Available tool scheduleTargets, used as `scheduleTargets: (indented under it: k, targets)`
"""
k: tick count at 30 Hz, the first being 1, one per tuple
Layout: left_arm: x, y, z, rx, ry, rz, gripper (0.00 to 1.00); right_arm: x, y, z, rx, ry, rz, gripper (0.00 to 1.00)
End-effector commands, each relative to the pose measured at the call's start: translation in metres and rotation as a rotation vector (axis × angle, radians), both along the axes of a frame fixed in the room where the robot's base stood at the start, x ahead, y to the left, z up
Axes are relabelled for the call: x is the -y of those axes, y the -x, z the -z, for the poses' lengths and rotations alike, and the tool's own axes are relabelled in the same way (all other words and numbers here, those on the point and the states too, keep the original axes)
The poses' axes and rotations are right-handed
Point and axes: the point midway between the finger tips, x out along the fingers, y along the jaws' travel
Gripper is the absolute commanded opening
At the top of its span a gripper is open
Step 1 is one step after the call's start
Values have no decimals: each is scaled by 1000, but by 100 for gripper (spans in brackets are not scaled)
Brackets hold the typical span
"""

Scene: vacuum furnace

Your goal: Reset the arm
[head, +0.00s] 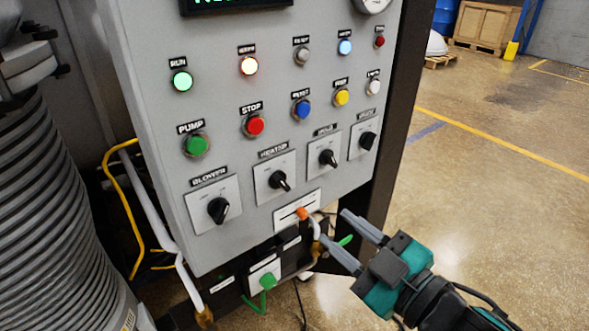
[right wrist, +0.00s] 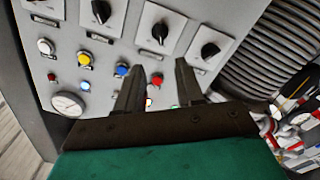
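My right gripper (head: 334,227) is at the lower right in the head view, pointing up and left at the lower edge of the grey control panel (head: 215,130). Its two fingers are apart, with nothing between them. In the right wrist view the same gripper (right wrist: 158,65) shows two separated fingers in front of the panel (right wrist: 120,45). A blue button (head: 301,108) sits mid-panel; its label is too blurred to read surely. My left gripper is in neither view.
The panel carries lamps, a green pump button (head: 196,145), a red stop button (head: 255,125) and black rotary knobs (head: 278,181). An orange-tipped lever (head: 302,213) and a green handle (head: 267,281) are near the fingers. Ribbed bellows (head: 50,210) stand left. Floor at right (head: 500,200) is clear.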

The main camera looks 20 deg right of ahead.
Motion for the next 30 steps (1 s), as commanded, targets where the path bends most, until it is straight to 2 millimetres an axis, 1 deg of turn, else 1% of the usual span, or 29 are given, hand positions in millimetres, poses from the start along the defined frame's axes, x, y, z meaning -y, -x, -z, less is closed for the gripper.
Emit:
scheduleTargets:
  k: [2,4,5,8,9,10,11,12,15,18,21,22,24,30]
  targets:
    - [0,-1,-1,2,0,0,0,1,-1,2,-5,-2,3,37]
    - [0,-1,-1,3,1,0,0,3,-3,14,-36,-14,20,37]
    - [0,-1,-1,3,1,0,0,6,-4,24,-58,-23,33,37]
    - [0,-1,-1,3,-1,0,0,15,-9,74,-181,-72,95,37]
    - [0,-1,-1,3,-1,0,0,18,-8,99,-244,-100,125,37]
    - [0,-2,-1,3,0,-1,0,19,-7,119,-294,-122,147,37]
    - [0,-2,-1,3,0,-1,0,20,-4,139,-342,-144,168,37]
    - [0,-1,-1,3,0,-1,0,19,0,163,-404,-172,194,37]
    - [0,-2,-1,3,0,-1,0,14,15,217,-543,-239,246,37]
    - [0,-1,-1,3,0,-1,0,6,29,254,-642,-288,278,37]
    - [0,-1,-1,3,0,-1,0,0,38,272,-695,-316,294,37]
    - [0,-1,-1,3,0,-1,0,-1,39,275,-703,-320,296,37]
    - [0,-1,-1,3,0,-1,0,-2,41,278,-710,-324,298,37]
    - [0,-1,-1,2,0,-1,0,-1,41,277,-709,-322,297,37]
